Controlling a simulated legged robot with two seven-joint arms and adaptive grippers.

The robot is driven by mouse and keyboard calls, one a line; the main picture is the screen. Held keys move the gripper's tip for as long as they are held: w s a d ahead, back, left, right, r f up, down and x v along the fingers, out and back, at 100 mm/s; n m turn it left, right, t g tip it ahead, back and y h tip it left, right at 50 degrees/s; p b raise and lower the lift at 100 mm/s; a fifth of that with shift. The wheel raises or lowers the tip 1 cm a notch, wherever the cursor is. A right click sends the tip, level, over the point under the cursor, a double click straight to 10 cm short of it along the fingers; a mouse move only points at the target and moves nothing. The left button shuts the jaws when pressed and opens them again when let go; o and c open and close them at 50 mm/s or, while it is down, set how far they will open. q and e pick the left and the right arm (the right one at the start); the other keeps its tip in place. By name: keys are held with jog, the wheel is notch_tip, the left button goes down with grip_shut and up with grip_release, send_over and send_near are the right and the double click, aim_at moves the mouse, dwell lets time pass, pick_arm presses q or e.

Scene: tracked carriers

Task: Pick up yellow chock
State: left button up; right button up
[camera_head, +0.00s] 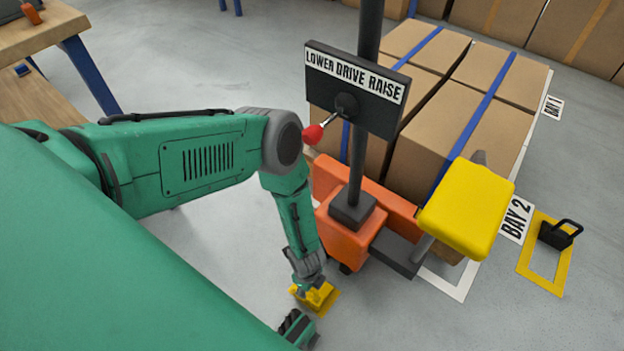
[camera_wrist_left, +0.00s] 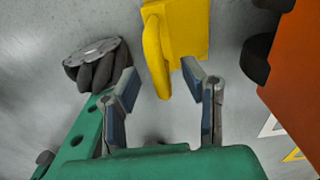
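The yellow chock (camera_head: 325,300) lies on the grey floor near the front of the orange carrier (camera_head: 345,238), below my left gripper (camera_head: 310,282). In the left wrist view the chock (camera_wrist_left: 188,30) is at top centre, with its raised yellow handle pointing toward my left gripper (camera_wrist_left: 160,78). The two fingers are open, one on each side of the handle's near end. There are visible gaps between the handle and both fingers. In the head view my gripper hides part of the chock. My right gripper is not in view.
The carrier has a mast with a sign (camera_head: 355,88), a red-knobbed lever (camera_head: 313,134) and a yellow pad (camera_head: 467,208), and stands by large cartons (camera_head: 455,140). A black handled block (camera_head: 557,235) stands in a yellow floor outline. A workbench (camera_head: 40,40) is at upper left.

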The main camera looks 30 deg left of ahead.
pick_arm(q)
jog(key=shift+f, duration=0.8)
jog(key=shift+r, duration=0.1)
grip_shut()
jog(key=shift+r, duration=0.1)
